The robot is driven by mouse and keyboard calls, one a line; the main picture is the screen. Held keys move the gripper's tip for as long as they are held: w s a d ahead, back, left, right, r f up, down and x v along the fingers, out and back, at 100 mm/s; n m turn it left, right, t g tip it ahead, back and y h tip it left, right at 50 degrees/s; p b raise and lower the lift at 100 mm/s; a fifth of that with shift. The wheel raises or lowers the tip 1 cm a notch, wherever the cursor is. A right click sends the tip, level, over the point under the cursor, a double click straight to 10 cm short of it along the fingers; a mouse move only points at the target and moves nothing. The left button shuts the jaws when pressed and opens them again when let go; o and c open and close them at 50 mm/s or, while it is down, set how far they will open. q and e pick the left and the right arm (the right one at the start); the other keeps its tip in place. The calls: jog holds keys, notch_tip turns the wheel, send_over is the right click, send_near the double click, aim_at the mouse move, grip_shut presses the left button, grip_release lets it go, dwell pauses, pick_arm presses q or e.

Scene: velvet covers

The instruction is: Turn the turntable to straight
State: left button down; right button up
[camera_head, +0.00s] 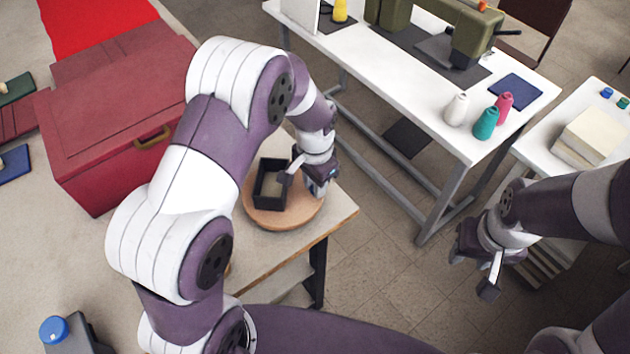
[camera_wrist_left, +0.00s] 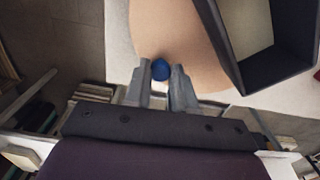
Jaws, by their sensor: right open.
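The disc (camera_wrist_left: 185,45) and the box (camera_wrist_left: 245,80) fill the top of the left wrist view. A blue knob (camera_wrist_left: 160,68) is at the disc's rim; my left gripper (camera_wrist_left: 161,70) has one finger on each side of it, and the knob fills the gap at the fingertips. My right gripper (camera_head: 477,268) is open and empty over the floor.
A red chest (camera_head: 115,130) stands left of my left arm. A white table (camera_head: 400,85) with a sewing machine (camera_head: 470,35) and thread cones is behind. A side table with a stack of cloth (camera_head: 590,138) is at the right.

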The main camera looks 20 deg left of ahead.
aim_at(302, 214)
pick_arm(q)
jog(key=shift+s+r+m, duration=0.1)
jog(key=shift+s+m, duration=0.05)
jog(key=shift+m, duration=0.15)
jog(key=shift+s+d+m+p, duration=0.1)
jog(key=shift+s+m+p, duration=0.25)
jog(key=shift+m, duration=0.25)
jog(key=shift+s+m+p, duration=0.45)
jog(key=shift+s+m, duration=0.45)
jog(key=shift+m, duration=0.5)
jog(key=shift+s+a+m+p, duration=0.35)
jog(key=shift+s+m, duration=0.3)
jog(key=shift+m, duration=0.35)
jog(key=shift+s+a+m+p, duration=0.2)
jog(key=shift+s+m, duration=0.15)
jog(key=shift+m, duration=0.3)
jog(key=shift+s+a+m+p, duration=0.2)
jog(key=shift+s+m, duration=0.15)
jog(key=shift+m, duration=0.3)
jog(key=c, duration=0.9)
grip_release()
jog(key=shift+s, duration=0.15)
jog(key=shift+c, duration=0.2)
